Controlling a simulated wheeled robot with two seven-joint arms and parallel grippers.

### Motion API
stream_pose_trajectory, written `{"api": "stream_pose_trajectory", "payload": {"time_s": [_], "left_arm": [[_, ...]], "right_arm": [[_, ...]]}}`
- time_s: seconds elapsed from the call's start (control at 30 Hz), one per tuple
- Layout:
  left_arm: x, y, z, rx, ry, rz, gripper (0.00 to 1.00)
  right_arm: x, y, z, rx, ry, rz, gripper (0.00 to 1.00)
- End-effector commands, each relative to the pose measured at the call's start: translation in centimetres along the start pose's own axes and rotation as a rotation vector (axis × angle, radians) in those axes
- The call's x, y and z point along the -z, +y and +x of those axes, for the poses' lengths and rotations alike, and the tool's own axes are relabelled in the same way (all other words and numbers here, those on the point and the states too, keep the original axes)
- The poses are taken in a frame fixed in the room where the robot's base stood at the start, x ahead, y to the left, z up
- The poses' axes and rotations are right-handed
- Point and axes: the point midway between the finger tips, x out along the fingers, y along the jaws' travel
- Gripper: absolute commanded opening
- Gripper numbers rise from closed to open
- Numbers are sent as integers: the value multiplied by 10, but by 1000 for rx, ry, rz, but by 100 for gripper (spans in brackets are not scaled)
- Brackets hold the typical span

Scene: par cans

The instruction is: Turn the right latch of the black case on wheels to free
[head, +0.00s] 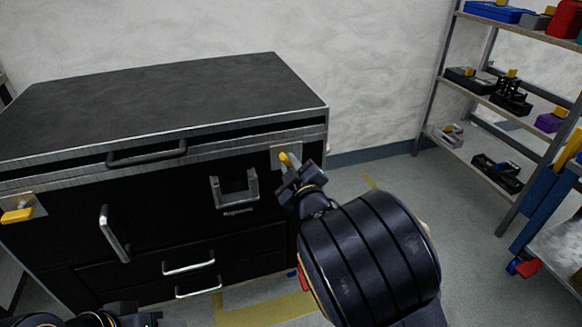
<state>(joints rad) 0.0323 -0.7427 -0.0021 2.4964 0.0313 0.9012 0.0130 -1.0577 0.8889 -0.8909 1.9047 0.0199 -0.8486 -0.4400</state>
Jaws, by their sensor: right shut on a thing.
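The black case (170,95) stands on the left with its lid down. Its right latch (286,158) is a yellow lever on a metal plate at the front right corner; the lever is tilted. My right gripper (292,172) is shut on this lever, and its fingers hide part of it. The left latch (18,215) is a yellow lever on a similar plate at the left edge, lying about level. My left gripper (135,314) shows only in part at the bottom edge, away from the case's latches; its jaws are unclear.
The case front has a lid handle (147,154), a side handle (114,234), a bracket (235,188) and drawer pulls. A shelf rack (448,70) with tools stands at the right, with a blue cart (545,215) below. Floor between is clear.

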Motion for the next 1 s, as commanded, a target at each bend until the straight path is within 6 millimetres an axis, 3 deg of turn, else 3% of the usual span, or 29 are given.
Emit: {"api": "stream_pose_trajectory", "payload": {"time_s": [0.6,1.0], "left_arm": [[-4,-4,8,0,0,0,36],[-5,-5,11,0,0,0,36]], "right_arm": [[-1,-5,0,1,2,-571,0],[-2,-6,0,1,2,-790,0]]}}
